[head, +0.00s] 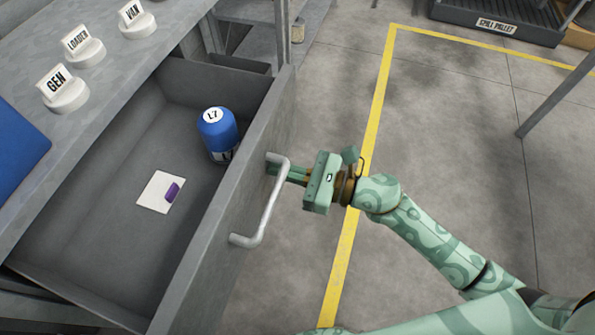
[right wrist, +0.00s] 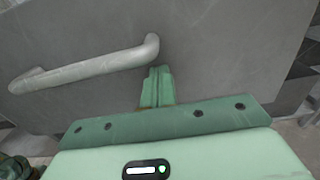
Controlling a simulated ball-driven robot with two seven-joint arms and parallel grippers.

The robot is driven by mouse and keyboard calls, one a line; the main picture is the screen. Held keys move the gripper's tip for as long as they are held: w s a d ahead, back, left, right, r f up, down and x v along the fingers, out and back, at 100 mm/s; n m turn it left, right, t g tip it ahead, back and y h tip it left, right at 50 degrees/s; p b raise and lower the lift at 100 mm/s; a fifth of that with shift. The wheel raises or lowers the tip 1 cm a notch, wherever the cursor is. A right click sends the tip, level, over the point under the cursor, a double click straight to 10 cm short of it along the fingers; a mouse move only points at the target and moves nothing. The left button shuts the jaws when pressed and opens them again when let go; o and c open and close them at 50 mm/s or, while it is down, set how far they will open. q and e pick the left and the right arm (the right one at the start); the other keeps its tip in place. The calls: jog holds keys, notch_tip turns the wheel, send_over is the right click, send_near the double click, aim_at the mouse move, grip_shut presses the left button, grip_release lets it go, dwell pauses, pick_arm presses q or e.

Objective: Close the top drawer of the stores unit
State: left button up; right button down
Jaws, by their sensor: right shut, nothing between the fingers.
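The top drawer (head: 187,277) of the grey stores unit (head: 120,75) stands open in the head view, with its inside showing. A pale bar handle (head: 262,212) runs along its front; the handle also shows in the right wrist view (right wrist: 90,67). My right gripper (head: 275,170) is shut and empty, with its fingertips at the drawer front by the far end of the handle. In the right wrist view the shut fingers (right wrist: 157,85) point at the grey front just below the handle's right end. I cannot tell whether they touch it. My left gripper is not in view.
Labelled white knobs (head: 63,90) and a blue item (head: 15,150) are on the top.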

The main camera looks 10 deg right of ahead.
jog(key=b+x, duration=0.1)
jog(key=x, duration=1.3)
jog(key=shift+f, duration=0.1)
jog(key=b+x, duration=0.2)
jog(key=x, duration=0.4)
jog(key=shift+a+f, duration=0.1)
jog(key=shift+a, duration=0.05)
jog(key=b+x, duration=0.1)
jog(key=x, duration=0.3)
jog(key=shift+w+a+b, duration=0.25)
jog(key=shift+a+b, duration=0.05)
jog(key=shift+w+a, duration=0.15)
jog(key=shift+a, duration=0.1)
jog(key=shift+r, duration=0.25)
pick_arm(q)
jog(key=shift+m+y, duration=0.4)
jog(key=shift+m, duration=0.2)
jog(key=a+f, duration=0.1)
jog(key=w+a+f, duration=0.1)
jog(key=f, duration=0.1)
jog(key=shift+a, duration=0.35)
pick_arm(e)
jog(key=shift+r, duration=0.1)
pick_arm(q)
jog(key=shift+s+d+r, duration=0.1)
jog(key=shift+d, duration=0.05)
pick_arm(e)
jog(key=shift+r, duration=0.15)
